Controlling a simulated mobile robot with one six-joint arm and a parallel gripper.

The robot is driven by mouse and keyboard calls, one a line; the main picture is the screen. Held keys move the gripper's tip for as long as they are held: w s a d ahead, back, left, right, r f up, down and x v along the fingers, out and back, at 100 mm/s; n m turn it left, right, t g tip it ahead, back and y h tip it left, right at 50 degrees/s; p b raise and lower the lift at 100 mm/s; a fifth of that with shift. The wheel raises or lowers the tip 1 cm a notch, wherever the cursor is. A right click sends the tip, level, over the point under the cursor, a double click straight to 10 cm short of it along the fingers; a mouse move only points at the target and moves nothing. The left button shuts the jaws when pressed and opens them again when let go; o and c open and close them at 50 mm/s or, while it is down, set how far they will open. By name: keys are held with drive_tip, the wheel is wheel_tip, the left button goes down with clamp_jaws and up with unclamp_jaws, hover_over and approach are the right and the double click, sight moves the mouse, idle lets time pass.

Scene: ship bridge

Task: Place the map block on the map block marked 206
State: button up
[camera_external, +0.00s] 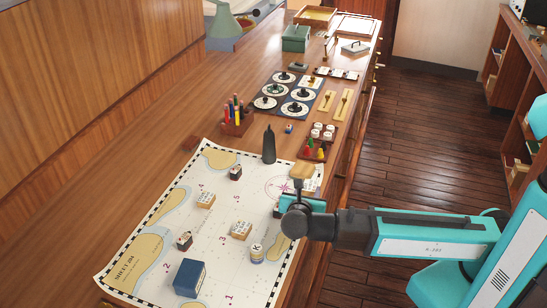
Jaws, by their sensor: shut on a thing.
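My gripper (300,185) is over the right edge of the paper chart (215,269). It is shut on a small tan block (302,170), which shows at the fingertips and seems to be the map block. A pale block with dark marks (313,185) shows partly just below it; I cannot tell whether they touch. Other blocks stand on the chart: a pale one (205,200), another pale one (241,230), a dark-sided one (236,172) and another (184,240). A dark block (277,211) is partly hidden by my gripper. The number 206 is not readable on any block.
A dark upright bottle-like piece (269,146) stands at the chart's far edge, near my gripper. A blue box (189,277) and a round stack (257,252) stand on the chart. A pen holder (236,122), a dial board (288,93) and a red tray (317,142) lie beyond.

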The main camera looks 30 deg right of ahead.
drive_tip(key=shift+w+a+n+t+y, duration=0.15)
drive_tip(key=shift+n+t+y, duration=0.25)
drive_tip(key=shift+n+y, duration=0.1)
drive_tip(key=shift+a+r+n+y, duration=0.1)
drive_tip(key=shift+n+y, duration=0.3)
drive_tip(key=s+a+r+n+t+y+b, duration=0.2)
drive_tip(key=s+a+n+y+b, duration=0.4)
drive_tip(key=s+a+b, duration=0.3)
drive_tip(key=shift+s+a+r+y+b, duration=0.35)
drive_tip(key=shift+s+r+y+b, duration=0.15)
drive_tip(key=shift+s+b, duration=1.8)
drive_tip(key=shift+w+a+p, duration=0.9)
drive_tip(key=shift+a+p, duration=0.2)
drive_tip(key=shift+a, duration=0.1)
